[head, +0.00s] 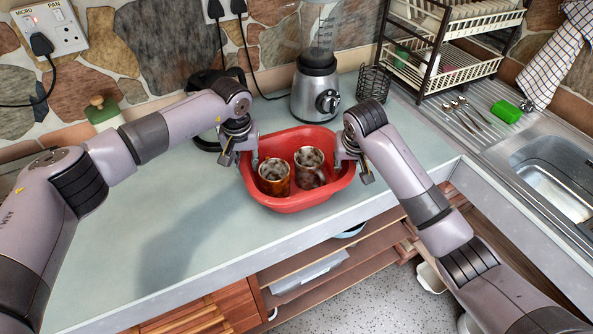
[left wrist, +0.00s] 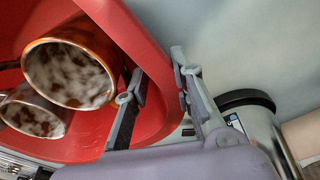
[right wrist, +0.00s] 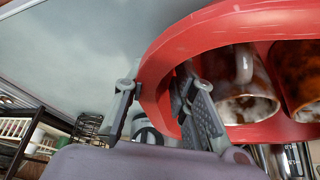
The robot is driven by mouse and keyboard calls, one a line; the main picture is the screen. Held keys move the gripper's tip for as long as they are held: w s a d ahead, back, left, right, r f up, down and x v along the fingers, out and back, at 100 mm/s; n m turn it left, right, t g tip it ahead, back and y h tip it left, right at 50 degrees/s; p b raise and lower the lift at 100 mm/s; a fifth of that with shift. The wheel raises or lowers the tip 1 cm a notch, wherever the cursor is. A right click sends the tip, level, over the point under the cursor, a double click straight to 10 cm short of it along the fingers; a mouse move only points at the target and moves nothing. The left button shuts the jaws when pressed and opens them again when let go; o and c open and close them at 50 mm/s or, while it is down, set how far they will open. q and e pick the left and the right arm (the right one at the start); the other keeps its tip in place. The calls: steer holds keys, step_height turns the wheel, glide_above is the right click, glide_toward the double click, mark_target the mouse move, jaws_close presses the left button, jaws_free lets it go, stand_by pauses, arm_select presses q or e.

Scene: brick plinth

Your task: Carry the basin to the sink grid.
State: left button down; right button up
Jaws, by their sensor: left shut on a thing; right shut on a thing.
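The red basin (head: 292,203) is at the counter's front edge, below the blender; I cannot tell if it touches the counter. Two brown-and-white mugs stand in it, a left mug (head: 273,178) and a right mug (head: 309,168). My left gripper (head: 243,155) is shut on the basin's left rim; the left wrist view shows its fingers (left wrist: 157,80) on either side of the red wall. My right gripper (head: 350,165) is shut on the right rim, its fingers (right wrist: 155,90) straddling the wall. The ribbed metal draining surface (head: 465,125) lies at the right, beside the sink (head: 555,170).
A blender (head: 315,90), a wire holder (head: 374,82) and a dish rack (head: 450,70) stand behind. The counter's left part is bare. Open shelves lie below the front edge.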

jaws_close()
arm_select(q)
steer(key=shift+r, duration=0.1)
arm_select(e)
steer(key=shift+w+r, duration=0.1)
steer(key=shift+r, duration=0.05)
